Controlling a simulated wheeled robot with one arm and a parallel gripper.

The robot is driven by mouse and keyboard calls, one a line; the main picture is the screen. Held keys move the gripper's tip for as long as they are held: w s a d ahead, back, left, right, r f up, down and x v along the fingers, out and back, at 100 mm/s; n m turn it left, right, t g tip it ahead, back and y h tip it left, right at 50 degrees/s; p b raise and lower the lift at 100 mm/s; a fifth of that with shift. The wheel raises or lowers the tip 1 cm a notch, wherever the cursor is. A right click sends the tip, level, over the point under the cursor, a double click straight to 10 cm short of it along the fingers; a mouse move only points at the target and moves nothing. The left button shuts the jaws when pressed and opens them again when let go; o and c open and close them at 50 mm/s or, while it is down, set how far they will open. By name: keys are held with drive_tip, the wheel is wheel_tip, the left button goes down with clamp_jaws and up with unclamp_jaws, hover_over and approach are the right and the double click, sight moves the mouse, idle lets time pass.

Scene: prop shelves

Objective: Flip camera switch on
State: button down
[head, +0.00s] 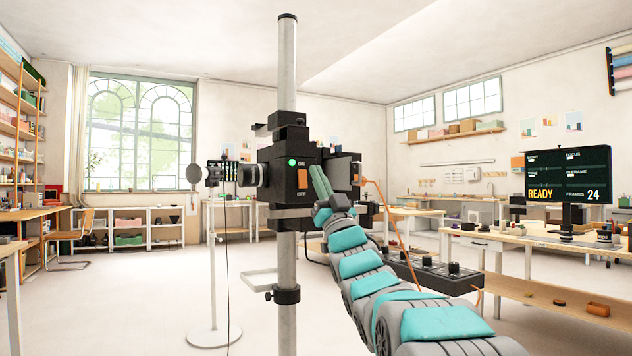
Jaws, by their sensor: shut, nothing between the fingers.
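The black camera (270,182) is clamped on a vertical metal pole, its lens facing left. Its near face has an orange switch (302,179) between an ON label above and an OFF label below. A green light (292,162) glows at the upper left of the switch. I cannot tell which way the switch is tilted. My arm reaches in from the lower right and hides part of the camera's right side.
A monitor (568,175) on the right bench reads READY and FRAMES 24. A black control box (430,270) with knobs lies behind my arm. An orange cable (385,215) hangs from the camera's right. A round-based stand (214,337) is at left; open floor lies left of the pole.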

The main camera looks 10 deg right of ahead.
drive_tip(key=s+r+v, duration=0.1)
drive_tip(key=v, duration=0.7)
drive_tip(key=shift+s+f+b, duration=0.2)
drive_tip(key=shift+f+b, duration=0.05)
drive_tip(key=shift+b, duration=0.2)
drive_tip(key=shift+d+f, duration=0.1)
wheel_tip(320, 180, down, 22)
drive_tip(key=d+m+g+h, duration=0.2)
drive_tip(key=m+g+h, duration=0.3)
drive_tip(key=g+h, duration=0.4)
drive_tip(key=s+f+g, duration=0.8)
drive_tip(key=s+f, duration=0.5)
drive_tip(key=f, duration=0.4)
drive_tip(key=s+a+f+g, duration=0.1)
drive_tip(key=s+f+g, duration=0.2)
drive_tip(key=s, duration=0.7)
drive_tip(key=s+a+f+n+g, duration=0.1)
drive_tip(key=s+f+g, duration=0.3)
drive_tip(key=s, duration=0.7)
drive_tip(key=s+a+f+g, duration=0.1)
drive_tip(key=s+f+g, duration=0.3)
drive_tip(key=s, duration=0.7)
drive_tip(key=shift+s+a, duration=0.2)
drive_tip(key=shift+a, duration=0.15)
drive_tip(key=c, duration=1.6)
unclamp_jaws()
drive_tip(key=shift+f, duration=0.15)
